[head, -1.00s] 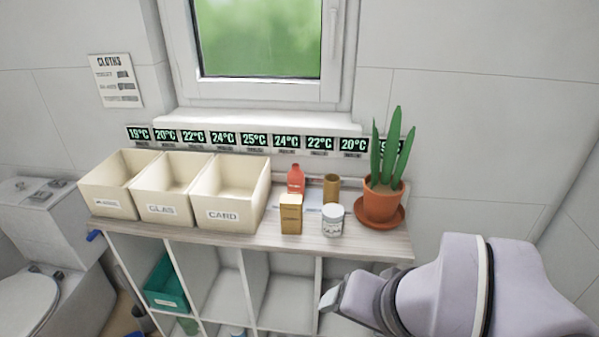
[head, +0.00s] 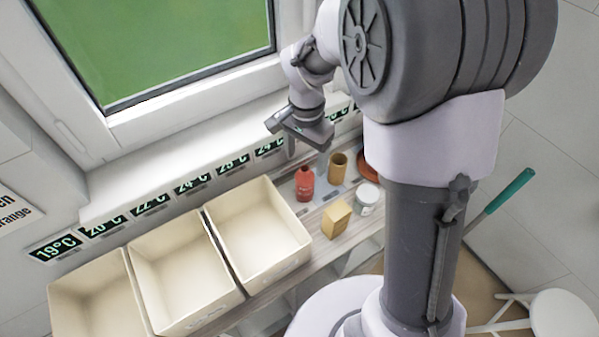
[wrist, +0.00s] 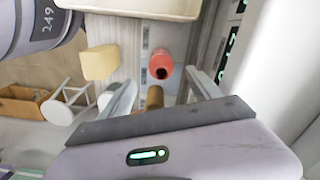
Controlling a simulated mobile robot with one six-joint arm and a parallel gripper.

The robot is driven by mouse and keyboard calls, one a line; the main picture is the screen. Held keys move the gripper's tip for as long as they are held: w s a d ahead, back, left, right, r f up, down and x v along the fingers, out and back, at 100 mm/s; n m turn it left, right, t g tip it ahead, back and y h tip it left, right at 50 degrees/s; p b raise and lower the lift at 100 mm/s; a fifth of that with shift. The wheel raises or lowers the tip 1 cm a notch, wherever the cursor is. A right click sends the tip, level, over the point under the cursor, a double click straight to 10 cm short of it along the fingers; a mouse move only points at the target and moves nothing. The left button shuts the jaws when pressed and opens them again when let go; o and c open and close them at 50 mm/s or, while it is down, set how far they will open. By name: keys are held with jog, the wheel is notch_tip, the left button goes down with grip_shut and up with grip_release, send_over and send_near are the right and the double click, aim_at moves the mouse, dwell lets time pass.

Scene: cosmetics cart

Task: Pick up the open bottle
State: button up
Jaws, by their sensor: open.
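The red bottle (head: 304,184) stands upright on the wooden cart top, beside the rightmost cream bin. In the wrist view the red bottle (wrist: 166,62) is seen from above with a dark, open mouth and no cap. My gripper (head: 308,153) is open and empty above the cart top, on the window side near the bottle. In the wrist view the bottle appears between and just beyond the fingertips of my gripper (wrist: 162,77). I see no contact between them.
A brown cup (head: 337,168), a tan box (head: 335,218) and a white jar (head: 368,196) stand close by the bottle. Cream bins (head: 259,232) fill the cart's left part. The wall and window sill (head: 150,185) run close behind. A white stool (head: 562,318) stands at the lower right.

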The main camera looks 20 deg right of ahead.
aim_at(304, 180)
notch_tip(304, 180, down, 10)
jog(key=b, duration=0.3)
